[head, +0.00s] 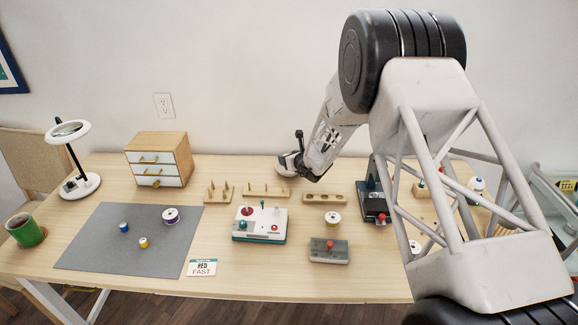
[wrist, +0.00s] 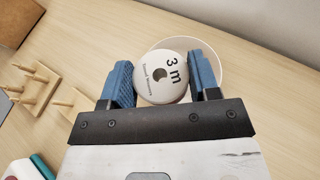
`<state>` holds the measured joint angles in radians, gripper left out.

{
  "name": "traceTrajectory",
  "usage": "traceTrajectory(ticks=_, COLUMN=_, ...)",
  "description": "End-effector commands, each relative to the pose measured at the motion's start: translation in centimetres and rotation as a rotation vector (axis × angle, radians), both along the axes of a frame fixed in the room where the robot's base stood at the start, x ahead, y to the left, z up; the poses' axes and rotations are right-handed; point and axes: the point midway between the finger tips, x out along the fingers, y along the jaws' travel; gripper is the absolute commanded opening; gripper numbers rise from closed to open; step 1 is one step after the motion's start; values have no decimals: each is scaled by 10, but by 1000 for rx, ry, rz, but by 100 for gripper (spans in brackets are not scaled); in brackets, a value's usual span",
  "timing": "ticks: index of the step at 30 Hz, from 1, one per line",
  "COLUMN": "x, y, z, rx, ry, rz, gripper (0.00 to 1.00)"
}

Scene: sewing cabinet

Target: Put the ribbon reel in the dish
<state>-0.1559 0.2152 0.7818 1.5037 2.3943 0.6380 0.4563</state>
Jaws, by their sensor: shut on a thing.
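In the wrist view my gripper (wrist: 162,85) is shut on a round white reel (wrist: 172,64), with one blue finger on each side. The reel's face shows a dark centre and print reading "3 m"; I take it as the ribbon reel. A round pale dish (wrist: 207,50) shows behind and partly under the reel, its near part hidden by the reel and fingers. I cannot tell whether the reel touches the dish. In the head view my gripper (head: 288,167) is low at the back of the table, and the reel and dish are not clear there.
Wooden peg racks (head: 266,190) stand close in front of my gripper. A small drawer cabinet (head: 160,159) is at the back left. A red-and-teal machine (head: 259,224) sits mid-table. A grey mat (head: 105,245) holds several small spools. Bare tabletop lies between mat and cabinet.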

Motion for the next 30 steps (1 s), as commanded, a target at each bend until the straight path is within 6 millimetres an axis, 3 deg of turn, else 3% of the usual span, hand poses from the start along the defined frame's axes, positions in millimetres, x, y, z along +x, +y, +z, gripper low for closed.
traceTrajectory(ticks=11, x=1, y=0, z=-1, rx=0, ry=0, rz=0, gripper=33)
traceTrajectory(ticks=22, x=1, y=0, z=-32, rx=1, ry=1, rz=0, gripper=33)
traceTrajectory(ticks=30, x=1, y=0, z=-35, rx=1, ry=-1, rz=0, gripper=33)
